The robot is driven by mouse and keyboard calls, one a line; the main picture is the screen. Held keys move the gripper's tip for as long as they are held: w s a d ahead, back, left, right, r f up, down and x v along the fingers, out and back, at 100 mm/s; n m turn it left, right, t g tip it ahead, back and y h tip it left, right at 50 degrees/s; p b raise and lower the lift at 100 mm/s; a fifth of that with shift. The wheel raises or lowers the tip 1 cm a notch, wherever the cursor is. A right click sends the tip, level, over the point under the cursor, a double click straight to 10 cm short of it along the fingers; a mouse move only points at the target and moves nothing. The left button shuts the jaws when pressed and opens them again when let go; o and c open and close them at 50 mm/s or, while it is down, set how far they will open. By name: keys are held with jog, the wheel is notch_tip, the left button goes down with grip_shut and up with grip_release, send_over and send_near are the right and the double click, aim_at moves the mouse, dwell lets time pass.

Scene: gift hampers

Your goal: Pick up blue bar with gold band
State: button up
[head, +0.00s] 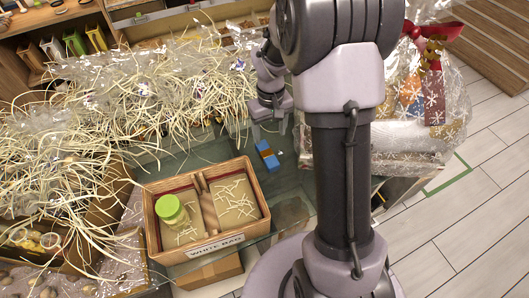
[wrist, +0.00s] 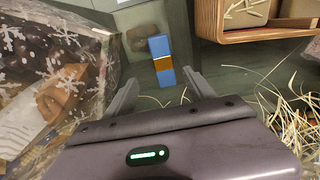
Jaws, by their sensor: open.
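The blue bar with a gold band (head: 267,156) lies on the glass tabletop, behind and right of the wooden box, in the head view. In the wrist view the bar (wrist: 161,59) shows whole, its gold band across the middle, pointing lengthwise toward my gripper. My gripper (wrist: 158,88) is open, with one finger on each side of the bar's near end in the picture. Nothing is between the fingers in its grip. In the head view my gripper (head: 268,122) is above and behind the bar, partly hidden by my arm.
Pale straw (head: 150,95) spreads over the left. A cellophane-wrapped hamper (head: 415,95) with a red bow stands right; wrapped goods (wrist: 50,80) lie close by in the wrist view.

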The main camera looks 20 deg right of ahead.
jog(key=b, duration=0.2)
send_over(267, 153)
jog(key=f, duration=0.5)
jog(key=shift+d+f, duration=0.3)
jog(key=shift+d, duration=0.05)
jog(key=f+b, duration=0.2)
jog(key=f, duration=0.1)
jog(key=f+b, duration=0.1)
jog(key=f, duration=0.1)
jog(key=shift+w+a+f, duration=0.1)
jog(key=shift+a+f, duration=0.15)
jog(key=shift+a, duration=0.05)
jog(key=shift+r, duration=0.15)
jog(key=shift+c, duration=0.6)
grip_shut()
